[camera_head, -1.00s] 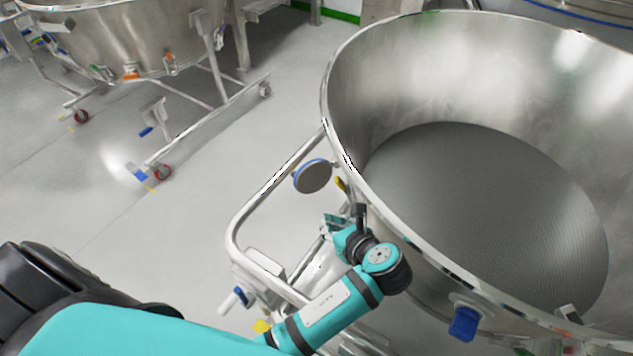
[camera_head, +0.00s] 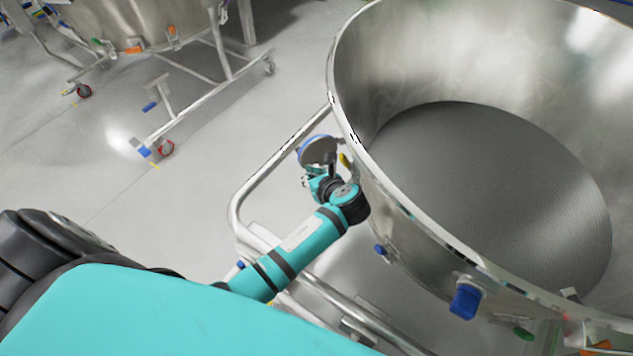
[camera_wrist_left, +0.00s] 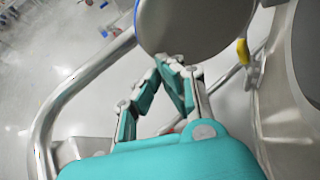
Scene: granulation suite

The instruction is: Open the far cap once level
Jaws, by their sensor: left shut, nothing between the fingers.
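The far cap (camera_head: 318,150) is a round grey disc with a blue rim on the outer left side of the big steel bowl (camera_head: 352,150). It stands out from the bowl wall, tilted. In the left wrist view the cap (camera_wrist_left: 195,22) fills the top middle, with its blue edge at left. My left gripper (camera_head: 308,182) is right below the cap; its teal fingers (camera_wrist_left: 172,65) come together just under the cap's lower edge. The gripper is shut and empty. I cannot tell whether its tips touch the cap. My right gripper is not in view.
A steel tube frame (camera_head: 240,205) runs around the bowl's left side, close to my left arm. A yellow handle (camera_wrist_left: 243,52) sits right of the cap. Blue knobs (camera_head: 465,301) stick out lower on the bowl. Another wheeled vessel (camera_head: 135,25) stands at back left, with open floor between.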

